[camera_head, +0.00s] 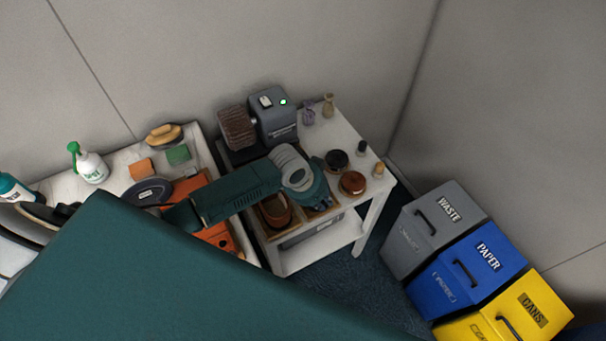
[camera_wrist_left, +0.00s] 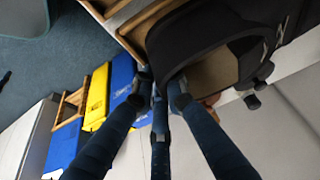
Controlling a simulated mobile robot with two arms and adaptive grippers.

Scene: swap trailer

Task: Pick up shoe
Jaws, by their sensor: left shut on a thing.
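My left gripper (camera_head: 317,202) is at the front of the white table, its fingertips mostly hidden by the wrist in the head view. In the left wrist view the fingers (camera_wrist_left: 160,92) are closed together at the edge of a dark shoe (camera_wrist_left: 190,35) with a tan inside, and they grip its rim. In the head view a brown shoe-like shape (camera_head: 275,212) shows in a wooden tray beside the wrist; I cannot tell whether it is the same shoe. My right gripper is not in view.
A grey machine with a brown brush (camera_head: 237,128) stands at the back of the white table (camera_head: 345,128). Round tins (camera_head: 352,183) and small bottles stand right of the gripper. Grey, blue and yellow bins (camera_head: 468,262) stand at the right. A cluttered bench (camera_head: 115,165) is at the left.

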